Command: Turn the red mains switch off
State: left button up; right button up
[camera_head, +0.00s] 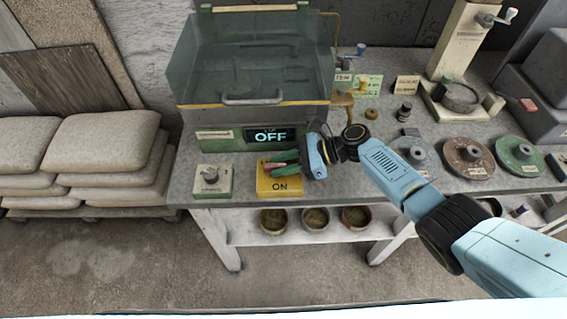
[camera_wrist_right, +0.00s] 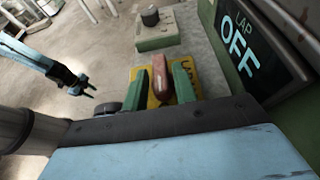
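The red mains switch is a red handle (camera_wrist_right: 160,78) on a yellow box (camera_head: 279,188). The box stands at the bench's front edge and shows the word ON on its near face. My right gripper (camera_head: 285,163) reaches in from the right over the box. In the right wrist view its two green fingers (camera_wrist_right: 160,82) stand on either side of the red handle, with narrow gaps, so it looks open around it. In the head view the fingers hide much of the handle. My left gripper (camera_wrist_right: 88,90) shows small in the wrist view, empty, its prongs apart, away from the bench.
A lit panel (camera_head: 271,135) reading OFF sits behind the box, below a clear-walled tank (camera_head: 250,60). A green box with a dark knob (camera_head: 211,180) stands to the left. Several discs, including a brown one (camera_head: 468,155), lie to the right, beyond my right arm.

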jog(key=shift+o, duration=0.8)
jog(key=shift+d, duration=0.1)
jog(key=shift+d, duration=0.15)
jog(key=v, duration=1.3)
